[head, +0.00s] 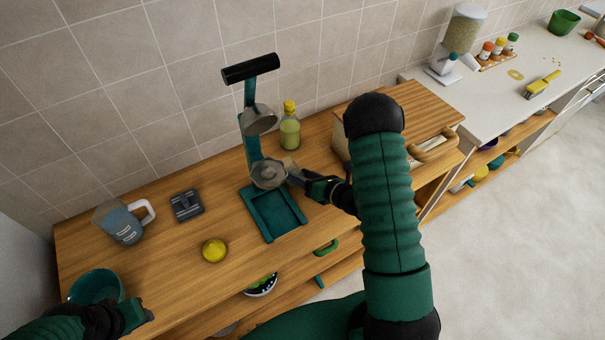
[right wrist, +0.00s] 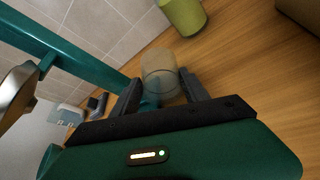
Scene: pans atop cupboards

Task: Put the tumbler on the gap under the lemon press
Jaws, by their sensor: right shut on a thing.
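The lemon press (head: 249,155) is a tall teal stand with a black handle, a metal cup and a square teal base (head: 272,211). It stands on the wooden cupboard top. My right gripper (head: 294,174) is beside the press, at the right of its lower metal cup. In the right wrist view the right gripper (right wrist: 158,92) is shut on the clear tumbler (right wrist: 160,68). In the head view the tumbler is small and mostly hidden by the fingers and press. The base is empty. My left gripper (head: 142,312) is at the lower left, by a teal bowl (head: 96,284); its jaws are unclear.
A yellow-green bottle (head: 290,130) stands behind the press. A lemon (head: 214,250), a dark square item (head: 187,205) and a glass jug (head: 124,221) are to the left. A wooden box (head: 420,110) stands at the right. The wood before the base is clear.

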